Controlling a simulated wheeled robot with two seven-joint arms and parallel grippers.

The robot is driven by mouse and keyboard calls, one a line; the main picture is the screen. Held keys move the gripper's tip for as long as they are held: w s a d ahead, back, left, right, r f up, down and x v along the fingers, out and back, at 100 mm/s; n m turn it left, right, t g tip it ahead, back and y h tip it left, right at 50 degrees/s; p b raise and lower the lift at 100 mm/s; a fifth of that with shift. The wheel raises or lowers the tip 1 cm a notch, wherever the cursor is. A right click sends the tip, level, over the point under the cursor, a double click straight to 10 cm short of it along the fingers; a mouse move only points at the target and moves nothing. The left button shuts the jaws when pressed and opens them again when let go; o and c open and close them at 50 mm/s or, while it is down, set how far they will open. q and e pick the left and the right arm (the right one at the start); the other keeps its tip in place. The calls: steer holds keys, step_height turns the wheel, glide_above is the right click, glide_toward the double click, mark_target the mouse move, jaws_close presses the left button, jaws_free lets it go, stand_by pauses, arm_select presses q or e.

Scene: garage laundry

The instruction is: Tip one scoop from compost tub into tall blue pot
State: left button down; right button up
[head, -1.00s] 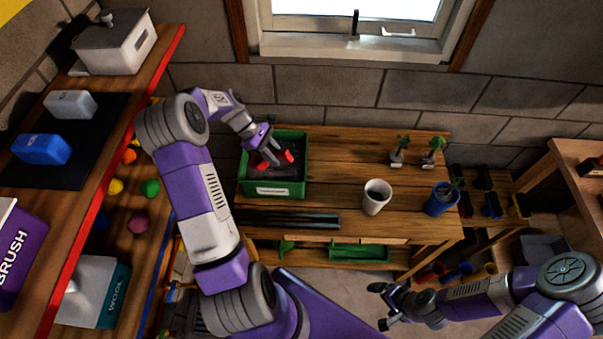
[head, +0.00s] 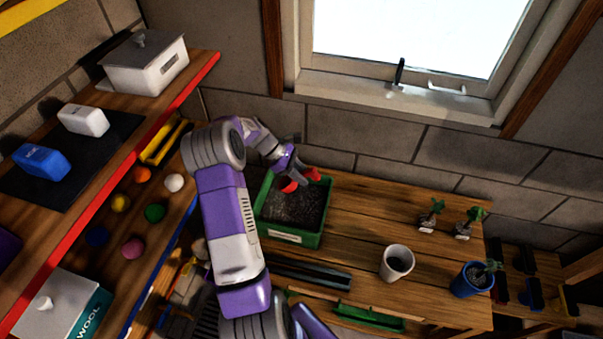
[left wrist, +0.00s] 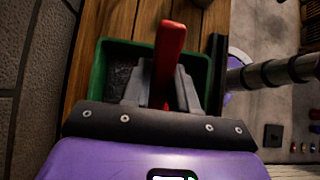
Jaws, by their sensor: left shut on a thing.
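The green compost tub (head: 322,228) stands on the wooden bench, with dark compost inside. My left gripper (head: 301,178) is above the tub's back edge, shut on a red-handled scoop (head: 313,174). In the left wrist view the red handle of the scoop (left wrist: 171,42) sticks out between the grey fingers, with the tub (left wrist: 97,75) below. The scoop's bowl and any load are hidden. The blue pot (head: 466,285) stands at the bench's right end, upright, with a small grey-green plant showing at its top. My right gripper is out of view.
A white cup-like pot (head: 396,263) stands between tub and blue pot. Two small potted seedlings (head: 428,222) (head: 468,224) are at the back right. Dark bars lie along the bench's front. A shelf (head: 160,105) is close on the left. The bench middle is clear.

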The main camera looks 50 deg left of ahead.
arm_select(q)
steer(key=shift+f+b, duration=3.4)
steer(key=shift+f, duration=2.55)
steer(key=shift+s+f, duration=0.15)
step_height(320, 180, up, 14)
steer(key=p, duration=1)
steer(key=shift+r, duration=0.2)
steer(key=shift+f, duration=0.1)
